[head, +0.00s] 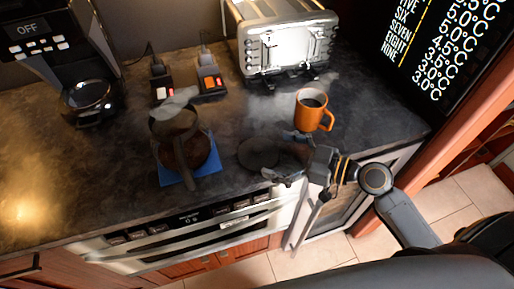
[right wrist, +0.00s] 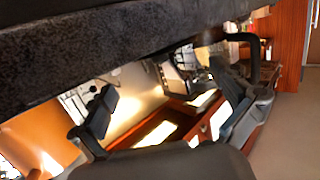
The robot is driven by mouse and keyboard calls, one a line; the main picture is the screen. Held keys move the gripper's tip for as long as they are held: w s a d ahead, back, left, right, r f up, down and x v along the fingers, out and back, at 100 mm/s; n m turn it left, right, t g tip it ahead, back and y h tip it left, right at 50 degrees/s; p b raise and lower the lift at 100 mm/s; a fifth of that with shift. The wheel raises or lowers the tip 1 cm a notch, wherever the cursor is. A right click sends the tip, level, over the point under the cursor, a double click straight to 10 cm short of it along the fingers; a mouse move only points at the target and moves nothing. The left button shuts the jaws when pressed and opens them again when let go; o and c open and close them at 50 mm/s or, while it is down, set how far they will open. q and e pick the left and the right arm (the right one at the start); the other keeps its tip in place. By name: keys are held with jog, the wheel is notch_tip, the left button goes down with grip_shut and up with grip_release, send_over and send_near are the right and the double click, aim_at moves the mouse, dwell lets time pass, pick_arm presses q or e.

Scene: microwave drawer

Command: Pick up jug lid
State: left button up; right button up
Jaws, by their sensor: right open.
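A dark, flat, round thing that looks like the jug lid (head: 258,153) lies on the dark counter, right of the jug. It blends with the counter and a dark patch or shadow beside it. The glass jug (head: 172,125), with brown contents, stands on a blue mat (head: 205,168); a pale steam-like patch hangs over it. My right gripper (head: 291,158) is open and empty near the counter's front edge, just right of the lid, apart from it as far as I can tell. In the right wrist view its fingers (right wrist: 172,98) are spread; the lid does not show there. My left gripper is not in view.
An orange mug (head: 311,116) with dark liquid stands just behind my right gripper. A toaster (head: 285,45) is at the back, a coffee machine (head: 85,60) at the left. An oven front (head: 190,232) lies below the counter edge. The counter's left part is clear.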

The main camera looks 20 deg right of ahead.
aim_at(263, 151)
jog(key=shift+w+a+f+p, duration=0.1)
jog(key=shift+w+a+p, duration=0.3)
jog(key=shift+a+p, duration=0.15)
jog(key=p+x, duration=0.1)
jog(key=x, duration=0.2)
jog(key=shift+w+a+f+p, duration=0.15)
jog(key=shift+w+f+p, duration=0.05)
jog(key=shift+f+p, duration=0.2)
jog(key=shift+w+a+f, duration=0.1)
jog(key=shift+a, duration=0.05)
jog(key=c, duration=0.6)
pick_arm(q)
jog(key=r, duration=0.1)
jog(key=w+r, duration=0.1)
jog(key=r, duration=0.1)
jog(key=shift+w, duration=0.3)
pick_arm(e)
jog(key=shift+c, duration=0.4)
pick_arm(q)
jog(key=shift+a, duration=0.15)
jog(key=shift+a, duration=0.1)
